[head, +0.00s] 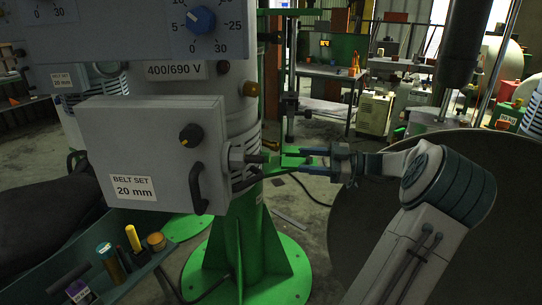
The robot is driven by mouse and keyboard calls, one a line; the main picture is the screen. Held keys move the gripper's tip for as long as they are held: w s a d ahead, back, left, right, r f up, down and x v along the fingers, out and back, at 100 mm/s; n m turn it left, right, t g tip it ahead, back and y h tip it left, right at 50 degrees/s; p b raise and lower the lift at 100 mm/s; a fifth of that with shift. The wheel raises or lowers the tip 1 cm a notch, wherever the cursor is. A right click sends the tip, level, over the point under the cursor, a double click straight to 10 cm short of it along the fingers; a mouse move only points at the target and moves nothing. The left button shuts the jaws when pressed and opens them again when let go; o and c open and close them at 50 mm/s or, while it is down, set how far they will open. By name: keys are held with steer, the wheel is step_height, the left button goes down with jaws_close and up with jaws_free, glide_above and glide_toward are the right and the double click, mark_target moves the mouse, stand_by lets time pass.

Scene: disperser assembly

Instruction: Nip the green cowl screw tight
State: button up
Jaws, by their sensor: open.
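My gripper (288,161) reaches in from the right, level with this fitting. Its two fingers are apart, one above the other, pointing left at the stub. A small green piece (293,159) shows at the fingertips. I cannot tell whether it is the green cowl screw or part of the machine, or whether the fingers touch it.
A black handle (197,188) and a dark knob (191,136) stand out from the cowl. A tray (140,275) with small bottles is at lower left. A large round vessel (480,150) stands behind my arm. The column's green foot (250,265) is below.

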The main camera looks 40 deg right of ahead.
mark_target(265, 157)
steer(key=p+x, duration=0.2)
steer(key=x, duration=0.7)
steer(key=shift+w+a, duration=0.2)
steer(key=shift+a, duration=0.1)
steer(key=c, duration=1)
